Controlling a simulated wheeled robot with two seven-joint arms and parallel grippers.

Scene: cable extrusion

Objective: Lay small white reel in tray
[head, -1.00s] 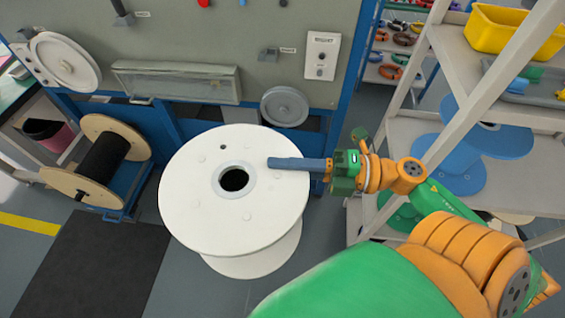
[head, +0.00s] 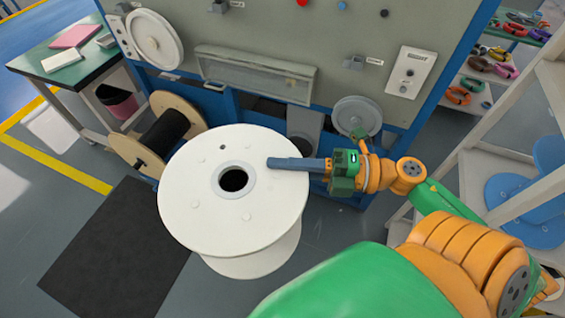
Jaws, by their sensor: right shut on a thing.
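A large-looking white reel (head: 205,205) with a dark centre hole is held out in front of me, its round flange facing up toward the head camera. My right gripper (head: 285,163) is shut on the reel, its grey fingers lying over the flange between the hub and the right rim. A tray-like trough (head: 255,72) with a clear front is fixed to the grey machine panel behind; whether it is the task's tray I cannot tell. My left gripper is not in view.
A wooden-flanged reel with black cable (head: 165,130) stands at the machine's left. A green-topped table (head: 60,52) is at the upper left. A white shelf rack (head: 515,140) with blue reels is at the right. A dark mat (head: 115,250) lies on open floor.

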